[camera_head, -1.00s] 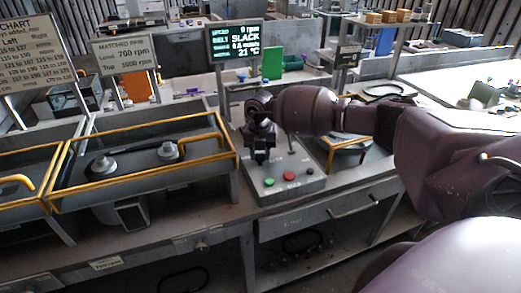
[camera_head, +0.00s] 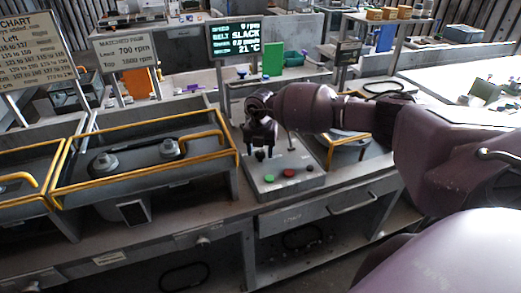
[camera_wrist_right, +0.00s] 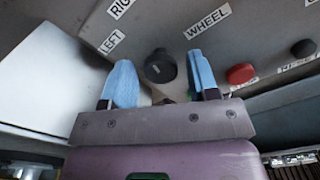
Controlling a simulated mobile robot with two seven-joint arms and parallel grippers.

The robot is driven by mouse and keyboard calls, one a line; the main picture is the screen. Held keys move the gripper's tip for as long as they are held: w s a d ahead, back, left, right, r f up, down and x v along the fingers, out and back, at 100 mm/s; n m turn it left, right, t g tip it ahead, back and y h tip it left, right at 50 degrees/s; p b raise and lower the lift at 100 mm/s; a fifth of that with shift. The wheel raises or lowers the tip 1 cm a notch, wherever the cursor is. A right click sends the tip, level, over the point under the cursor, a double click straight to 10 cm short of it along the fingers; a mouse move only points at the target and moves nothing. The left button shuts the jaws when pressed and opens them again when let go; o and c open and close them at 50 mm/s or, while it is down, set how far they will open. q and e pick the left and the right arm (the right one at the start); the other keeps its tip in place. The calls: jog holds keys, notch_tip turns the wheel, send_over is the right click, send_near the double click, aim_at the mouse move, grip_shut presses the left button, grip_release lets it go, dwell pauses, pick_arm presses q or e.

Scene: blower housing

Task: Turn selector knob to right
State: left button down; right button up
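The selector knob (camera_wrist_right: 160,66) is a dark round knob on the grey control panel, near LEFT, RIGHT and WHEEL labels. It also shows small and dark under the right gripper in the head view (camera_head: 260,155). My right gripper (camera_wrist_right: 158,80) is open, with its two blue fingers on either side of the knob and visible gaps between. In the head view, my right gripper (camera_head: 262,142) hangs over the left part of the control box (camera_head: 300,178). Which way the knob points is hard to tell. My left gripper is in neither view.
A green button (camera_head: 269,178), a red button (camera_head: 289,173) and a thin lever (camera_head: 291,142) stand on the box. A red button (camera_wrist_right: 240,73) shows right of the knob. A yellow-railed tray (camera_head: 145,192) lies left.

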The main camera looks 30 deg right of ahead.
aim_at(261, 152)
jog(key=shift+r, duration=0.1)
notch_tip(261, 152, up, 11)
jog(key=shift+f+b, duration=0.2)
jog(key=shift+b, duration=0.1)
dwell(0.4)
jog(key=shift+s, duration=0.1)
dwell(0.4)
